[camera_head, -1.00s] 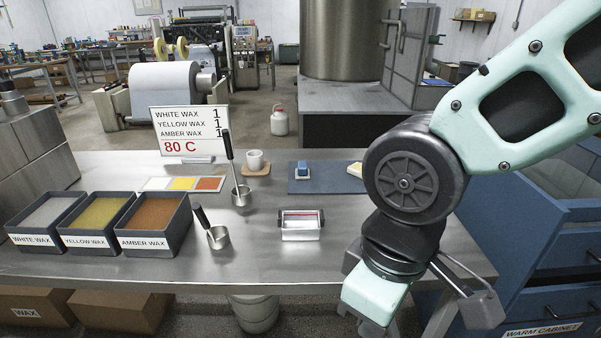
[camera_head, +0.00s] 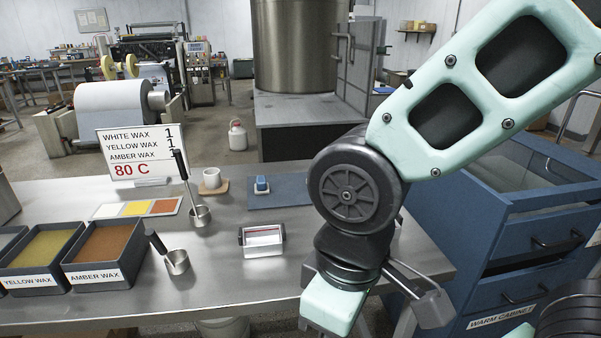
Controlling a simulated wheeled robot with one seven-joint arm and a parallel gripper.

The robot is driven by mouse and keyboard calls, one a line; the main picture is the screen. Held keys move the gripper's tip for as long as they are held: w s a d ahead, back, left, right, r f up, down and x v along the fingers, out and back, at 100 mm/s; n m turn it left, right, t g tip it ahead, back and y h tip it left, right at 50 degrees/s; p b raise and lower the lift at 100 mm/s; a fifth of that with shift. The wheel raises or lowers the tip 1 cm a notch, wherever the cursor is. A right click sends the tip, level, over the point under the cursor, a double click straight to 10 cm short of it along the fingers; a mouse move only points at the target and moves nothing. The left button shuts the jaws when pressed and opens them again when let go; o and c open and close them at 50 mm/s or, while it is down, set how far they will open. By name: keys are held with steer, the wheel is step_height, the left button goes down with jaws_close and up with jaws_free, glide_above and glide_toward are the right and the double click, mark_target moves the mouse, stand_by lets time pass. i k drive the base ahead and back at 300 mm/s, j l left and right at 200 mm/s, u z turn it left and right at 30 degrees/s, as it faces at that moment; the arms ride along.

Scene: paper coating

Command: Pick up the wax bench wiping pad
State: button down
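A small blue block with a white base (camera_head: 262,186) stands on a blue mat (camera_head: 290,200) at the back of the steel bench. I cannot tell whether it is the wiping pad. The right part of the mat is behind my arm's round joint, and no other pad shows there. My gripper (camera_head: 335,305) hangs low over the bench's front right edge, apart from the block and mat. Its fingers are not clearly seen, so I cannot tell whether it is open or shut.
A blue warm cabinet (camera_head: 510,270) stands at the right.

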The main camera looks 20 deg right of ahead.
mark_target(261, 185)
steer(key=i+j+u, duration=0.25)
steer(key=i, duration=0.35)
steer(key=i+j+u, duration=0.2)
steer(key=i, duration=0.45)
